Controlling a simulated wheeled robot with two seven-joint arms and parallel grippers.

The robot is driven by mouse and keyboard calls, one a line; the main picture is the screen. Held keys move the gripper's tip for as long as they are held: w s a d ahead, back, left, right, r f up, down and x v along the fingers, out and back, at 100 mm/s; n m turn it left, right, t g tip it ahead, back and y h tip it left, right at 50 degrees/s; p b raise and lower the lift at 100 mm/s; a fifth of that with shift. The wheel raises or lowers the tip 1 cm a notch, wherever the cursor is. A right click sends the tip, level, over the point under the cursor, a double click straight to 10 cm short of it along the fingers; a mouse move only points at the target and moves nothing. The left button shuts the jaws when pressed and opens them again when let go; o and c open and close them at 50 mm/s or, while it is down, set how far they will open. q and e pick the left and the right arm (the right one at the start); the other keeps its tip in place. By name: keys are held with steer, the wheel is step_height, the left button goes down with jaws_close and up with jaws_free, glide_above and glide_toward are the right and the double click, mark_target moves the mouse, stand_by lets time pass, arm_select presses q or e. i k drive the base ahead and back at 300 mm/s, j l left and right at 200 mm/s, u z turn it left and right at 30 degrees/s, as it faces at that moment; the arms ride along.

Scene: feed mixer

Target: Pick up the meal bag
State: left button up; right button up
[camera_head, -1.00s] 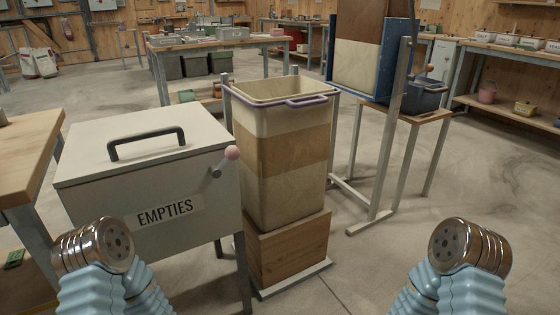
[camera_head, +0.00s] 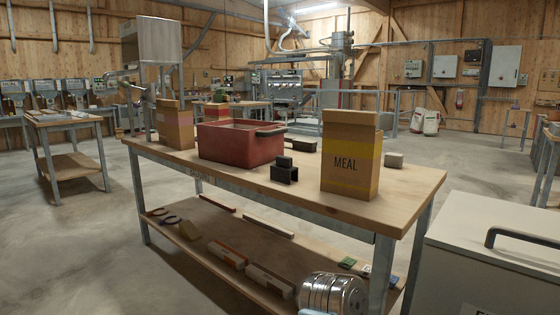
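Only a shiny metal part of my arm shows at the bottom edge, in front of the bench and well short of the bag. No gripper fingers of either arm are in view, so their state is hidden.
A red bin (camera_head: 240,145), a small dark block holder (camera_head: 285,171), a grey block (camera_head: 393,160) and another tan bag (camera_head: 175,127) share the bench. Its lower shelf (camera_head: 235,245) holds small items. The white lidded box (camera_head: 480,255) stands close on the right. Floor at left is clear.

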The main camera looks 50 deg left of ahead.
mark_target(352, 146)
steer(key=u, duration=1.25)
